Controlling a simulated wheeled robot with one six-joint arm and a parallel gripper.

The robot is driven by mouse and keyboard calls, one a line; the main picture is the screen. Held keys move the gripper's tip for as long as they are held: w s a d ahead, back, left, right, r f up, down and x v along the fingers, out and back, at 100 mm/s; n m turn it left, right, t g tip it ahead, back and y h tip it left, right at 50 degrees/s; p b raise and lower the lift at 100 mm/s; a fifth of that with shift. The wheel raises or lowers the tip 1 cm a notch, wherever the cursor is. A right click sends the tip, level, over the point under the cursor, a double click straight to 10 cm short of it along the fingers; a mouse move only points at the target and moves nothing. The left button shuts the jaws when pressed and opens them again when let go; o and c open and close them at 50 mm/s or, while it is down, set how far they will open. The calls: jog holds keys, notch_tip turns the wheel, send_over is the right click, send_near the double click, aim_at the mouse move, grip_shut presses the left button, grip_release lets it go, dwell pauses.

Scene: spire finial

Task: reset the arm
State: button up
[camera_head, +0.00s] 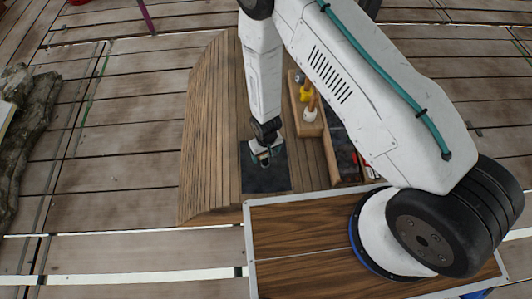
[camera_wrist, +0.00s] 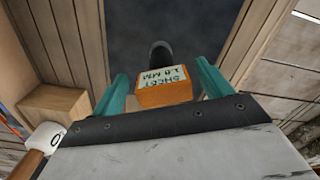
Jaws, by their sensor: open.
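In the head view my gripper (camera_head: 263,158) hangs low over a dark panel (camera_head: 265,181) set in the wooden bench. In the wrist view its two teal fingers (camera_wrist: 160,88) are apart. An orange block (camera_wrist: 164,97) with a pale label of black lettering, upside down in this view, shows between the fingers, with a narrow gap or near contact at each side that I cannot settle. A dark round-topped rod (camera_wrist: 160,54) rises just beyond the block. In the head view the block is hidden by my gripper.
A wooden tray (camera_head: 295,118) right of my gripper holds a yellow piece (camera_head: 305,94) and a white piece with a wooden handle (camera_head: 310,113). The slatted wooden slope (camera_head: 208,130) on the left is clear.

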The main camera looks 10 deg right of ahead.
notch_tip(320, 180, up, 6)
jog(key=shift+r, duration=0.8)
